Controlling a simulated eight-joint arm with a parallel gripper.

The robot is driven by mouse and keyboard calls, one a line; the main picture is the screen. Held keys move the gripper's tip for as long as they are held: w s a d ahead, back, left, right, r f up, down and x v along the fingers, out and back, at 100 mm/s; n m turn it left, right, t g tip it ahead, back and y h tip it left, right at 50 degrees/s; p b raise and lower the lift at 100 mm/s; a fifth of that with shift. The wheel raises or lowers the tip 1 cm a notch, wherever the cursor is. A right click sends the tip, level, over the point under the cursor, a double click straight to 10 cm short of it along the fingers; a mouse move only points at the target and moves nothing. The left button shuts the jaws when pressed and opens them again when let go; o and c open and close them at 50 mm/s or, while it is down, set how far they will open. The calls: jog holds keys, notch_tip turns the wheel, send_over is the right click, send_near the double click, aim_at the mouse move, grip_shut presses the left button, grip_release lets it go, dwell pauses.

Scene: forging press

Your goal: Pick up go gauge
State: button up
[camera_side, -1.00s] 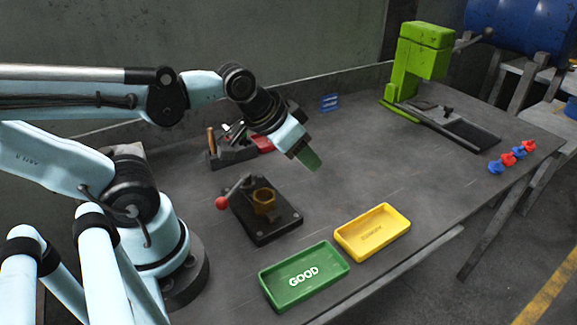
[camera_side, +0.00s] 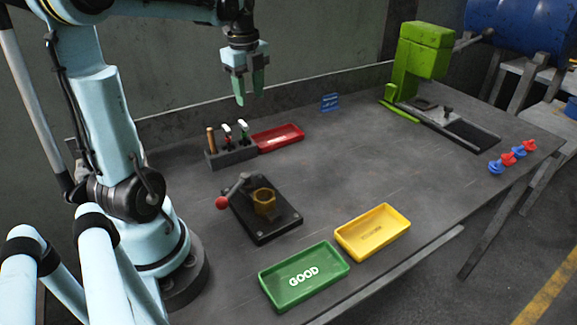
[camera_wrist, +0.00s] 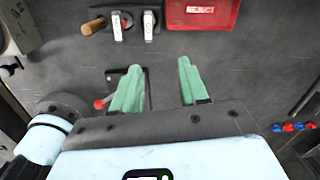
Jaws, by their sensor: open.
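A dark rack (camera_side: 232,158) at the back left of the bench holds a wooden-handled tool (camera_side: 211,139) and two white-topped gauges, a left one (camera_side: 227,133) and a right one (camera_side: 244,129). The left top shows some red and the right some green. Which one is the go gauge I cannot read. In the wrist view the left gauge (camera_wrist: 121,25) and right gauge (camera_wrist: 148,25) lie at the top, ahead of the fingers. My gripper (camera_side: 249,90) is open and empty, pointing down, well above the bench; its green fingers (camera_wrist: 158,75) are apart.
A red reject tray (camera_side: 278,137) sits right beside the rack. A black fixture (camera_side: 270,222) with a red-knobbed lever stands nearer. A green GOOD tray (camera_side: 303,260) and a yellow tray (camera_side: 372,232) lie at the front. A green press (camera_side: 420,60) stands at the back right. The middle is clear.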

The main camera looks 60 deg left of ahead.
aim_at(243, 123)
jog(key=a+m, duration=0.1)
jog(key=s+a+m, duration=0.1)
jog(key=a, duration=0.1)
jog(key=shift+s+a+f+g+h, duration=0.15)
jog(key=shift+a+f+g+h, duration=0.05)
jog(key=shift+a+g+h, duration=0.1)
jog(key=shift+f, duration=0.25)
jog(key=shift+d+f, duration=0.2)
jog(key=shift+f, duration=5.6)
grip_shut()
